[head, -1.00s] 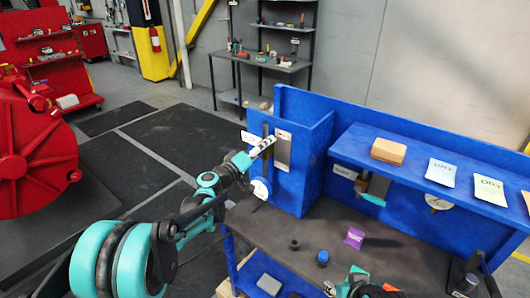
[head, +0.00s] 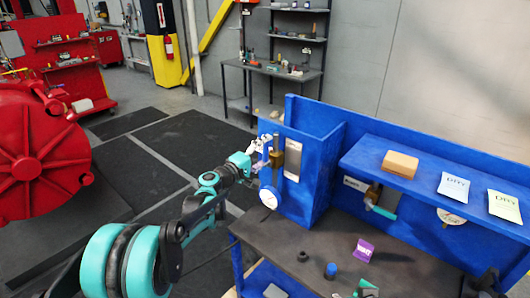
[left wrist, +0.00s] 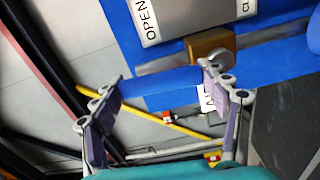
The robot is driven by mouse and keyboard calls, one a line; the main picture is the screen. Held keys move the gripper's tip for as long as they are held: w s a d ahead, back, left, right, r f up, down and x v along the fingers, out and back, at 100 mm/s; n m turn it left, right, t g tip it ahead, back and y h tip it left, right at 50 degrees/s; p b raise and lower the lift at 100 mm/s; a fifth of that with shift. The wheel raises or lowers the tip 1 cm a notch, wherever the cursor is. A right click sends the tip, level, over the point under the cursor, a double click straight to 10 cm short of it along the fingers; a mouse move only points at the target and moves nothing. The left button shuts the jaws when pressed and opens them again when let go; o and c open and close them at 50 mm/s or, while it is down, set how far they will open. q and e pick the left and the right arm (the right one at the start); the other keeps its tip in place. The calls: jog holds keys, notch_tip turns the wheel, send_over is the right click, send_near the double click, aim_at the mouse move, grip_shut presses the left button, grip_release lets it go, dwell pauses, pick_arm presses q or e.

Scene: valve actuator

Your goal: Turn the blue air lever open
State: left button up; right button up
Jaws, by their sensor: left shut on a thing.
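My left gripper (head: 262,150) is at the left side of the blue valve box (head: 303,205), beside the brass valve body (head: 278,160). In the left wrist view, the left gripper (left wrist: 162,88) has its two fingers spread on either side of the blue air lever (left wrist: 160,88) and shut on it. The lever runs alongside a grey pipe, below the brass valve body (left wrist: 208,45). A metal plate (left wrist: 190,15) reads OPEN at its left end, with a second label cut off at right. The fingers partly cover the white label (left wrist: 208,98).
A white gauge (head: 270,197) sits just below the valve. The blue shelf (head: 430,165) at right holds a tan block (head: 400,163) and two packets. A blue cap (head: 331,270) and purple packet (head: 363,250) lie on the dark bench (head: 290,250).

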pick_arm(q)
jog(key=shift+d+r, duration=0.15)
jog(key=o, duration=1.5)
jog(key=shift+w, duration=0.1)
jog(key=shift+o, duration=0.9)
jog(key=shift+w+d, duration=0.15)
jog(key=shift+d, duration=0.15)
jog(key=shift+a, duration=0.2)
jog(key=shift+s+a, duration=0.3)
jog(key=shift+s, duration=0.15)
jog(key=v, duration=1.1)
jog(key=shift+s, duration=0.1)
